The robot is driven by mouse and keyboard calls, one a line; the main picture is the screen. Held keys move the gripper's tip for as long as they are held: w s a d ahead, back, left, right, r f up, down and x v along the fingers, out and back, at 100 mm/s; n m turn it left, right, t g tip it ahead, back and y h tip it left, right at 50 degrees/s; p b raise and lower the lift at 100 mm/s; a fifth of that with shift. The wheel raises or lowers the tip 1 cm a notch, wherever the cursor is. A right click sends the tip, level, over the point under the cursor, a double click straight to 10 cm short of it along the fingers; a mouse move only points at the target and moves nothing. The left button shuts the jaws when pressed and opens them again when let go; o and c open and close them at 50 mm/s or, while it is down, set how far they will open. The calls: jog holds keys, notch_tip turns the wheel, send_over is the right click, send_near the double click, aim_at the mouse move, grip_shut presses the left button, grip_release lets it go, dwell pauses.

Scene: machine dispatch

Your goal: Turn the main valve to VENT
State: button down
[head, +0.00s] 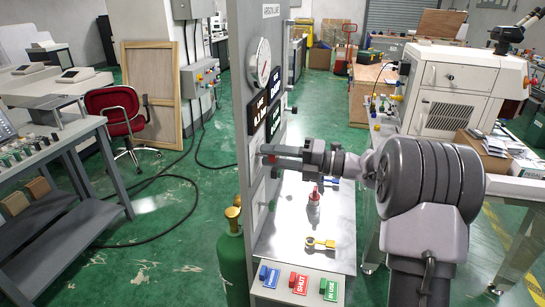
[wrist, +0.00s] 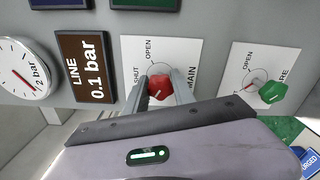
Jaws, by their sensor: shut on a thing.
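The main valve is a red knob (wrist: 159,88) on a white plate marked MAIN, with OPEN and SHUT labels, in the wrist view. A small red part of the main valve (head: 270,160) also shows in the head view at the panel. My gripper (wrist: 168,84) is shut on the red knob, with one finger on each side. In the head view my gripper (head: 272,154) reaches left to the upright panel. A VENT label is not readable; my fingers and palm hide the lower part of the plate.
A green knob (wrist: 272,92) sits on the neighbouring plate. A LINE display (wrist: 85,66) reads 0.1 bar beside a round gauge (wrist: 22,72). Below my arm, the bench (head: 283,239) holds a red-topped bottle (head: 314,205) and a yellow item (head: 320,243). A green cylinder (head: 231,266) stands left.

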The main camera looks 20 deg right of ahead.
jog(key=c, duration=1.1)
grip_release()
jog(key=shift+o, duration=0.2)
jog(key=p+v, duration=0.4)
jog(key=v, duration=1.3)
jog(key=shift+d, duration=0.2)
jog(key=shift+s, duration=0.1)
